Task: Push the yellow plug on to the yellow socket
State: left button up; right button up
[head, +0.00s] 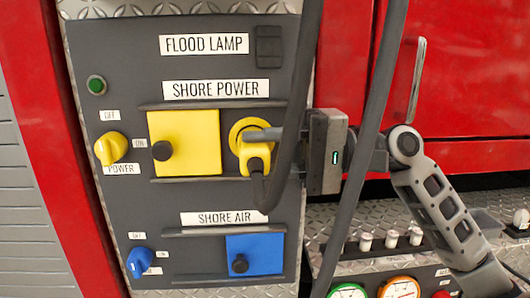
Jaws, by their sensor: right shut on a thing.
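The yellow plug (256,160) is at the right side of the shore power row, with a black cable running from its lower end. The yellow socket (239,129) is a round yellow ring, partly hidden behind the plug and a finger. The plug is in front of the socket; whether it touches or is seated in it cannot be told. My right gripper (262,136) comes in from the right and is shut on the plug, with a grey finger across its upper part. My left gripper is not in view.
A yellow cover (190,130) with a black knob sits left of the socket between two rails. A yellow power knob (111,148) is further left. Below are a blue cover (258,249) and a blue knob (139,262). Thick black cable (372,140) hangs in front of my right arm.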

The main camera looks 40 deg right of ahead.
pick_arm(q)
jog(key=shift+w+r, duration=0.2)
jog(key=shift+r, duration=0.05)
pick_arm(e)
jog(key=shift+w+d, duration=0.15)
jog(key=shift+w, duration=0.1)
jog(key=o, duration=1)
jog(key=b+v, duration=0.1)
jog(key=v, duration=0.3)
jog(key=shift+s+d+f+b, duration=0.1)
jog(key=shift+d+f+b, duration=0.1)
jog(key=shift+d+b, duration=0.15)
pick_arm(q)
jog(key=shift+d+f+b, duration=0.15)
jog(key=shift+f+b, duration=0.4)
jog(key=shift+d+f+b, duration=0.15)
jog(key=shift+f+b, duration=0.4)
pick_arm(e)
jog(key=v, duration=1.1)
jog(key=shift+s+d+r, duration=0.1)
jog(key=shift+s+r, duration=0.05)
jog(key=shift+r, duration=0.1)
